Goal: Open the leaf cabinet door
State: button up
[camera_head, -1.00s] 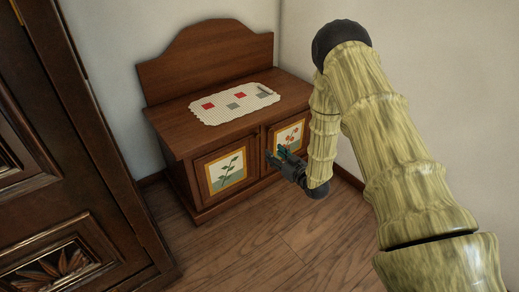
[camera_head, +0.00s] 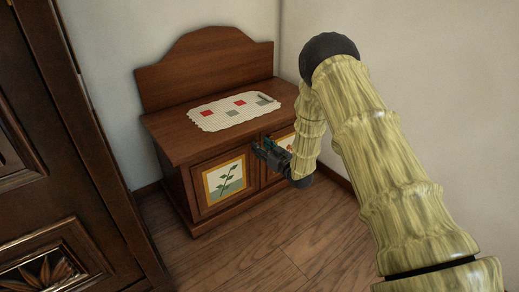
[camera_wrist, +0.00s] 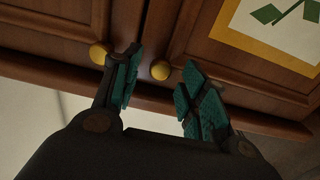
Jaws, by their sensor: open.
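The leaf cabinet door (camera_head: 210,193) is the left door of the low wooden cabinet and looks shut. It carries a picture of a green leafy sprig, which shows upside down in the wrist view (camera_wrist: 275,20). My gripper (camera_head: 262,148) is open in front of the doors' meeting edge. In the wrist view, my gripper's teal fingers (camera_wrist: 162,88) stand apart, with the leaf door's round yellow knob (camera_wrist: 160,70) showing between them. I cannot tell whether either finger touches it. The other door's knob (camera_wrist: 98,53) lies outside the left finger.
The flower door (camera_head: 286,141) is partly hidden behind my gripper and arm. A patterned cloth (camera_head: 225,115) lies on the cabinet top. A dark carved armoire (camera_head: 65,150) stands at left. Wooden floor (camera_head: 240,250) in front of the cabinet is clear. A wall stands at right.

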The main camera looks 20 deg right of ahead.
jog(key=shift+x, duration=0.85)
grip_shut()
